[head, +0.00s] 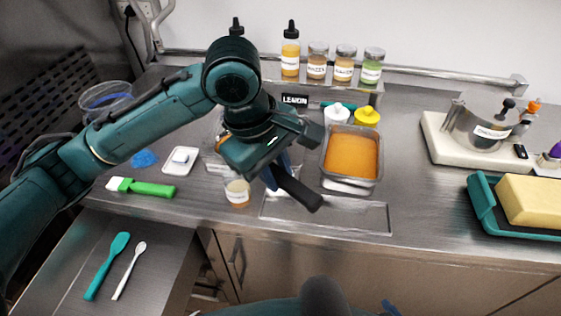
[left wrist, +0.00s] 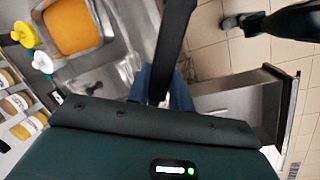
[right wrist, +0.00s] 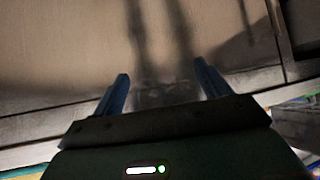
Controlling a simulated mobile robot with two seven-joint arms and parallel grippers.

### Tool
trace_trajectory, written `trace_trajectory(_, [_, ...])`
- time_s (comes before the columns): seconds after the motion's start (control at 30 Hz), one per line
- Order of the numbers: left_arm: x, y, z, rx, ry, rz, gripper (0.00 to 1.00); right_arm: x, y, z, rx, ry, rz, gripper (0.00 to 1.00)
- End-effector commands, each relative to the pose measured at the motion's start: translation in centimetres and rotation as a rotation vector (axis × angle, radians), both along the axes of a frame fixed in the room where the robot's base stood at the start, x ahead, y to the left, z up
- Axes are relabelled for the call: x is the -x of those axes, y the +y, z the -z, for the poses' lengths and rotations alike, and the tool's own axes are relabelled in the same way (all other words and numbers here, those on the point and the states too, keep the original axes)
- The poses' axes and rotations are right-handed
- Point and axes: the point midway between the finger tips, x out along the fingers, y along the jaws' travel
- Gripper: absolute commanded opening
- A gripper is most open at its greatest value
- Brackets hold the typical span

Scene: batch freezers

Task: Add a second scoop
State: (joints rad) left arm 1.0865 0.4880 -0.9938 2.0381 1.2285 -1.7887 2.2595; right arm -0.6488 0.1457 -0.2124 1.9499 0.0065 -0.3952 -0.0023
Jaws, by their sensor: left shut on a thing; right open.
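My left gripper (head: 275,178) is shut on a black-handled tool (head: 300,193), whose handle slants down to the right above the counter. The tool also shows in the left wrist view (left wrist: 172,50); its working end is hidden by the gripper. A metal pan of orange ice cream (head: 351,155) stands to the gripper's right. A small labelled cup (head: 237,192) with pale contents stands just left of and below the gripper. In the right wrist view, my right gripper (right wrist: 162,85) is open and empty, facing the cabinet front.
Bottles and jars (head: 317,62) line the back shelf, with white and yellow squeeze bottles (head: 366,117) behind the pan. A green-handled tool (head: 145,187) and small white dish (head: 180,161) lie left. A teal tray (head: 485,205) stands right. The counter between pan and tray is clear.

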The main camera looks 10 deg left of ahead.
Motion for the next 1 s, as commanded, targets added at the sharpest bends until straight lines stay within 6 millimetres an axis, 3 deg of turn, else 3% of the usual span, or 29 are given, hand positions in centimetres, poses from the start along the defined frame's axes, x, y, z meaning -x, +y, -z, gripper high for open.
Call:
trace_trajectory(0.07, [0.2,0.2,1.1,0.053,-0.075,0.0,0.0,-0.1,0.0,2.1,-0.007,-0.007,0.004,0.76])
trace_trajectory(0.47, [1.1,0.9,1.9,0.23,-0.314,0.0,0.0,-1.3,2.9,3.2,-0.08,-0.141,-0.063,0.76])
trace_trajectory(0.83, [1.8,1.3,2.7,0.464,-0.634,-0.001,0.0,-1.7,3.4,6.9,-0.206,-0.154,-0.013,0.76])
trace_trajectory(1.0, [1.9,1.3,3.0,0.53,-0.725,0.0,0.0,-0.8,2.0,6.3,-0.195,-0.262,0.005,0.76])
